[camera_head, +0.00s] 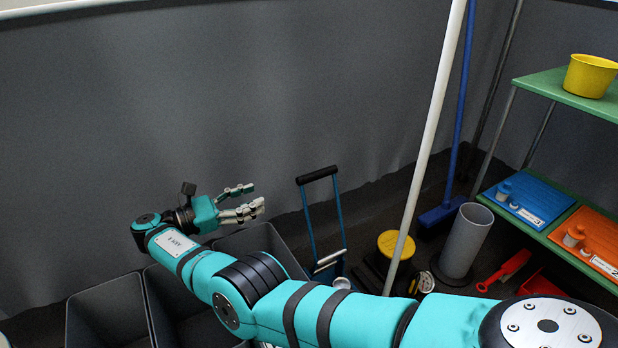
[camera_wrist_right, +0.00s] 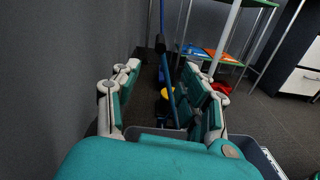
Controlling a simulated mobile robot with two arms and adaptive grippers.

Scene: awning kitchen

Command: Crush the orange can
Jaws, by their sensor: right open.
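I cannot make out an orange can in either view. My right gripper (camera_head: 255,198) is at the left of the head view, above grey open bins, with its fingers apart and pointing right. In the right wrist view its open fingers (camera_wrist_right: 162,70) frame an empty gap. A blue frame with a black handle (camera_head: 318,176) stands to the right of the gripper, apart from it; I cannot tell if it is a crusher. My left gripper is in neither view.
Grey bins (camera_head: 108,300) stand below my arm. A white pole (camera_head: 430,130), a blue broom (camera_head: 461,100), a grey cylinder (camera_head: 466,240) and a yellow-topped container (camera_head: 395,243) stand to the right. A green shelf (camera_head: 540,85) holds a yellow bucket (camera_head: 590,76). A grey wall is behind.

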